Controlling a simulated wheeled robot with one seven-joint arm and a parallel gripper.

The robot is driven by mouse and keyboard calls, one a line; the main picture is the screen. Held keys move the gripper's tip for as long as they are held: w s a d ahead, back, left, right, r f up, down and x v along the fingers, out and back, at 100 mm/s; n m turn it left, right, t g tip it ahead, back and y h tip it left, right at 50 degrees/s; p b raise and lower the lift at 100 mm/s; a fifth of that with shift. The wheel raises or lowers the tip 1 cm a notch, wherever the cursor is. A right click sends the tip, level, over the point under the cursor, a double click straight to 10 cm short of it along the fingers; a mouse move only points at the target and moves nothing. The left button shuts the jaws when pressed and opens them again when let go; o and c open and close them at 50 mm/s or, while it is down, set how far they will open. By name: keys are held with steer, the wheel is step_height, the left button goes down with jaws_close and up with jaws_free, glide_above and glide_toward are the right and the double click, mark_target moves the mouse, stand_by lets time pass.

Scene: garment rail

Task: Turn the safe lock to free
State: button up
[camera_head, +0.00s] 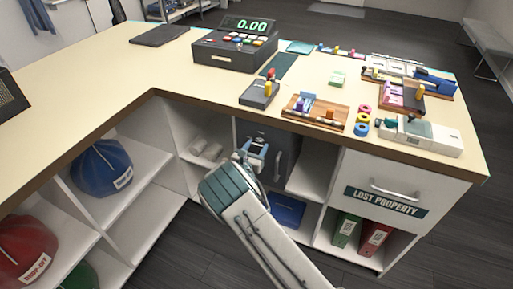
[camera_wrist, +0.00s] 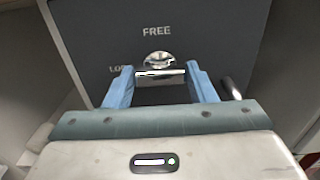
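The safe (camera_head: 283,141) is a dark grey box in the shelving under the counter. In the wrist view its dark door (camera_wrist: 215,30) carries the word FREE above a metal lock knob (camera_wrist: 157,60), and a partly hidden label beginning "LO" to the left. A shiny horizontal bar of the knob lies between my fingertips. My gripper (camera_wrist: 160,78) is in front of the door with its two blue fingers apart, one on each side of the bar. I cannot tell whether they touch it. In the head view my gripper (camera_head: 256,150) is at the safe's front.
A dark handle (camera_wrist: 231,88) stands out from the door to the right of my fingers. Shelf walls flank the safe, and the counter edge (camera_head: 225,108) overhangs it. A blue folder (camera_head: 287,209) lies below. The lost property drawer (camera_head: 395,188) is to the right.

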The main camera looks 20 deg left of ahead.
steer(key=shift+f+m+b, duration=0.1)
steer(key=shift+m+b, duration=0.2)
steer(key=shift+b, duration=0.1)
steer(key=m+b, duration=0.8)
steer(key=b, duration=0.7)
steer(key=m+b, duration=0.9)
steer(key=b, duration=0.7)
steer(key=shift+d+f, duration=0.1)
steer(key=shift+f, duration=0.1)
steer(key=shift+r+m+b, duration=0.2)
steer(key=shift+m+b, duration=0.1)
steer(key=shift+b, duration=0.45)
steer(key=o, duration=1)
